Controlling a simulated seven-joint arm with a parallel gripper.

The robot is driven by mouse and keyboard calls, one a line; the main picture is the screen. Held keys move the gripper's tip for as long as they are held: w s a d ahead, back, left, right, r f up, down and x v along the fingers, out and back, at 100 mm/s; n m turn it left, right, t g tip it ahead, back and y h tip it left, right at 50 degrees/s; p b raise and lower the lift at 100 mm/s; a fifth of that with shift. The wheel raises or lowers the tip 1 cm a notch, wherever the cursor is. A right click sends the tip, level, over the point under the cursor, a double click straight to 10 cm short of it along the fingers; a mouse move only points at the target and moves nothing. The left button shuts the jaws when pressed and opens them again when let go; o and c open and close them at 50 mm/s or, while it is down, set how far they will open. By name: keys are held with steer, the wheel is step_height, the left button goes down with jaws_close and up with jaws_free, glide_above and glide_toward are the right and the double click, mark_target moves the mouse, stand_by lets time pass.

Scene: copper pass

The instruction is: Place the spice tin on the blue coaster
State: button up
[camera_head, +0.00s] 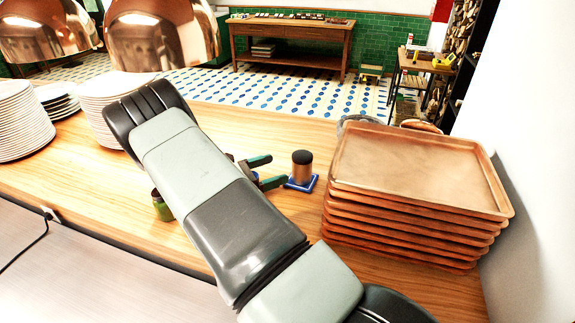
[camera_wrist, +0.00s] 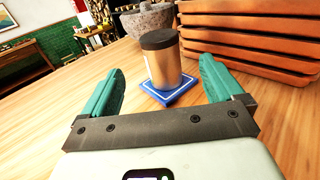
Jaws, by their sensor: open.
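The spice tin (camera_head: 302,168) is a copper-coloured cylinder with a black lid. It stands upright on the blue coaster (camera_head: 289,185), a square with a pale inner line. In the wrist view the tin (camera_wrist: 162,62) is on the coaster (camera_wrist: 168,96), whose front corner and edges show; its base hides the rest. My gripper (camera_head: 265,170) is open, with green fingers apart. In the wrist view the gripper (camera_wrist: 165,88) has the tin and coaster just beyond its fingers, between them in the picture. Nothing is held between the fingers.
A tall stack of copper trays (camera_head: 415,170) stands close to the right of the tin. A grey stone mortar (camera_wrist: 150,20) is behind it. A small green-topped jar (camera_head: 161,205) is left of my arm. White plate stacks (camera_head: 22,120) stand at the far left.

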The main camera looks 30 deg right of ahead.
steer(key=shift+a, duration=0.85)
steer(key=shift+s+a+r, duration=0.1)
steer(key=shift+r, duration=0.3)
steer(key=s+a+r+m+g+y, duration=0.1)
steer(key=s+r+m+y, duration=0.45)
steer(key=r, duration=0.35)
steer(key=s+a+r+m+g+y, duration=0.1)
steer(key=s+r+m+y, duration=0.4)
steer(key=r, duration=0.4)
steer(key=s+a+r+m+t+y, duration=0.3)
steer(key=s+a+r, duration=0.2)
steer(key=s, duration=0.5)
steer(key=s+a+r+m+t+y, duration=0.4)
steer(key=s+a+r, duration=0.1)
steer(key=s, duration=0.4)
steer(key=shift+s+t, duration=0.3)
steer(key=shift+s, duration=0.1)
